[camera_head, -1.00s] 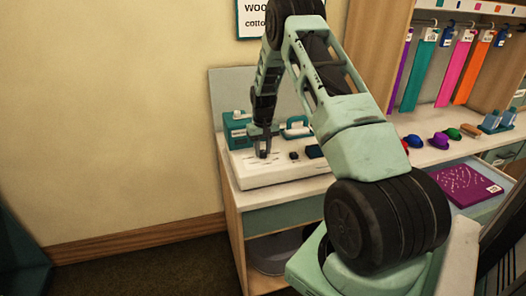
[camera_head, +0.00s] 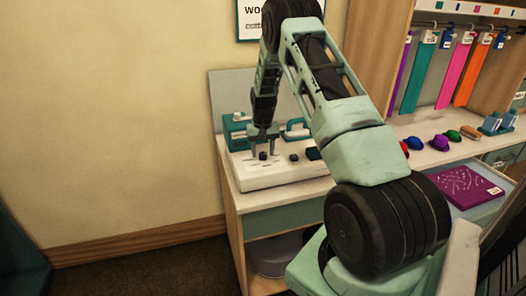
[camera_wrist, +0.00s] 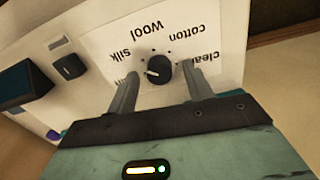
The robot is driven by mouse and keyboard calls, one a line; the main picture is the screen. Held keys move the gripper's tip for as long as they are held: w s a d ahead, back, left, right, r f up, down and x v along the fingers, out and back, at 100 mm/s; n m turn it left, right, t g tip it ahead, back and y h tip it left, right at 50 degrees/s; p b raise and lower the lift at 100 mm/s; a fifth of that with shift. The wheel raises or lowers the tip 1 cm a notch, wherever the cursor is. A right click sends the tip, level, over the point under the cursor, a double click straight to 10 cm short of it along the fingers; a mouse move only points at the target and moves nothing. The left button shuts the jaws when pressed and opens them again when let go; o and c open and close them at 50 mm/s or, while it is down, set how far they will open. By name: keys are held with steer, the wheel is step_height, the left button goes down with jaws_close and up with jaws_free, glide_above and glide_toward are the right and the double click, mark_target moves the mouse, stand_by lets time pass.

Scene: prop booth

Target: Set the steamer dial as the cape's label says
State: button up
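The steamer dial (camera_wrist: 159,69) is a round black knob on a white panel (camera_wrist: 100,42) marked silk, wool, cotton and clean, upside down in the wrist view. A further mark at the left is partly hidden by a finger. The knob's white pointer faces left in that view, below silk. My gripper (camera_wrist: 159,75) is open, one finger on each side of the knob with gaps showing. In the head view my gripper (camera_head: 263,150) is over the white steamer base (camera_head: 270,178). Several coloured capes (camera_head: 465,65) hang at the right with tags too small to read.
A black switch (camera_wrist: 69,66) and a dark block (camera_wrist: 22,84) are beside the dial panel. A teal box (camera_head: 236,128) stands behind the base. A sign (camera_head: 254,20) hangs above.

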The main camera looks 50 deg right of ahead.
mark_target(263, 153)
step_height(263, 153, up, 17)
steer(key=b, duration=0.2)
steer(key=shift+r+b, duration=0.15)
steer(key=shift+b, duration=0.2)
stand_by(0.6)
steer(key=a+r+n, duration=0.1)
steer(key=a+n, duration=0.3)
steer(key=a, duration=1.6)
steer(key=s+a+n+y, duration=0.1)
steer(key=s+a+n, duration=0.15)
steer(key=a, duration=0.55)
steer(key=s+a+n, duration=0.1)
steer(key=s+a, duration=0.3)
steer(key=a, duration=0.5)
steer(key=s+a+f+n, duration=0.1)
steer(key=s+a+n, duration=0.3)
steer(key=s, duration=0.8)
steer(key=s+a+f+n, duration=0.1)
steer(key=s+a+n, duration=0.2)
steer(key=s+a, duration=0.5)
steer(key=s, duration=0.4)
steer(key=shift+s+f+n, duration=0.25)
steer(key=shift+s+n, duration=0.05)
steer(key=shift+n, duration=0.05)
